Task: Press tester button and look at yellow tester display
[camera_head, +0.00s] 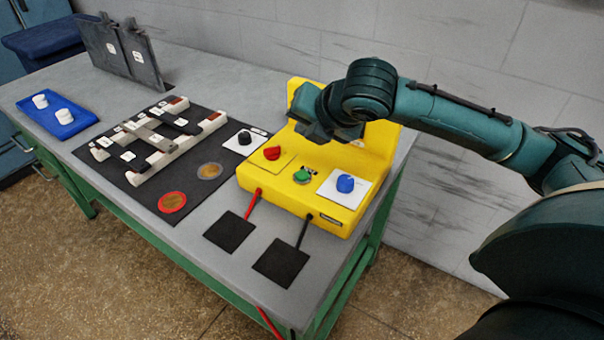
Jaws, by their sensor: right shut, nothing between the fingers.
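The yellow tester (280,186) stands at the right end of the grey table. A green button (302,175) is on its top face, between a red knob (271,153) and a blue knob (345,183) on a white square. My right gripper (320,128) is shut and empty. In the picture it lies just above the green button, in front of the tester's raised back panel (385,140). The gripper and forearm hide most of that panel, so I cannot see a display reading. I cannot tell the gap between fingertips and button. My left gripper is not in view.
A black mat (125,182) holds white blocks and two round discs. A blue tray (62,129) with white pieces is at the left. Grey upright plates (122,52) stand at the back. Red and black leads reach two black pads (229,232). The tiled wall (440,220) is close behind.

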